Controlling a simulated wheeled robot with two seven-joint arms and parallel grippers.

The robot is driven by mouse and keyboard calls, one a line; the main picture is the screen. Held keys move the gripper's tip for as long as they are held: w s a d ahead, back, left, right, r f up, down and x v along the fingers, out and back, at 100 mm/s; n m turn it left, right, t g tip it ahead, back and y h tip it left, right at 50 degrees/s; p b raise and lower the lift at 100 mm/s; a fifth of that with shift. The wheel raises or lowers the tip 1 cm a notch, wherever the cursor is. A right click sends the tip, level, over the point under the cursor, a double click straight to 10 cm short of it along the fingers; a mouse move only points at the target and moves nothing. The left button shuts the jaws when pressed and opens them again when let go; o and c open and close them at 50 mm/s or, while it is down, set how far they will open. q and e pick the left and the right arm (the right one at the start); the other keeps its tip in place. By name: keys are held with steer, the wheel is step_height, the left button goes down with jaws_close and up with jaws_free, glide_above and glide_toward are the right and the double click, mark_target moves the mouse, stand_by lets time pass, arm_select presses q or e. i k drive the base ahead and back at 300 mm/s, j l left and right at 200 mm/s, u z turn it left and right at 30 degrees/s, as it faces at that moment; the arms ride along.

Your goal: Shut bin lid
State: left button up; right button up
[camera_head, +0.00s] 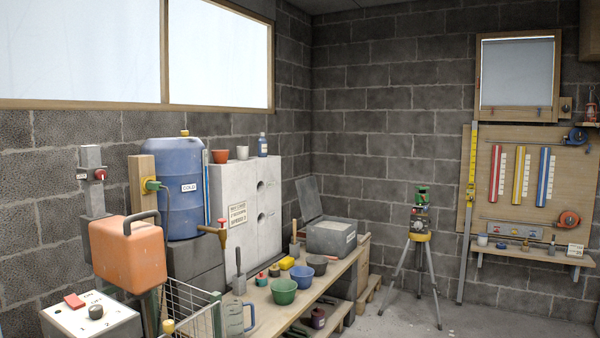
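A grey bin (331,240) stands at the far end of the wooden bench, near the corner of the room. It has a pale label on its front right side. Its grey lid (309,199) stands raised at the back left of the bin, leaning away from it, so the bin is open. What the bin holds is hard to make out from here. Neither of my grippers shows in the head view.
The bench (262,317) carries a green bowl (284,291), a blue bowl (302,276), a dark bowl (317,264), a clear jug (237,317) and small tools. A tripod (420,262) stands on open floor to the right.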

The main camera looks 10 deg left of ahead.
mark_target(308, 192)
steer(key=i+l+z, duration=0.35)
steer(key=i, duration=1.05)
steer(key=i+l+z, duration=0.1)
steer(key=i+z, duration=0.25)
steer(key=i, duration=1.1)
steer(key=i+u, duration=0.15)
steer(key=i, duration=0.4)
steer(key=i+l+u, duration=0.15)
steer(key=i, duration=0.35)
steer(key=i+l+u, duration=0.15)
steer(key=i, duration=0.4)
steer(key=i+l+u, duration=0.15)
steer(key=i, duration=0.35)
steer(key=i+l+u, duration=0.95)
steer(key=k+j, duration=0.05)
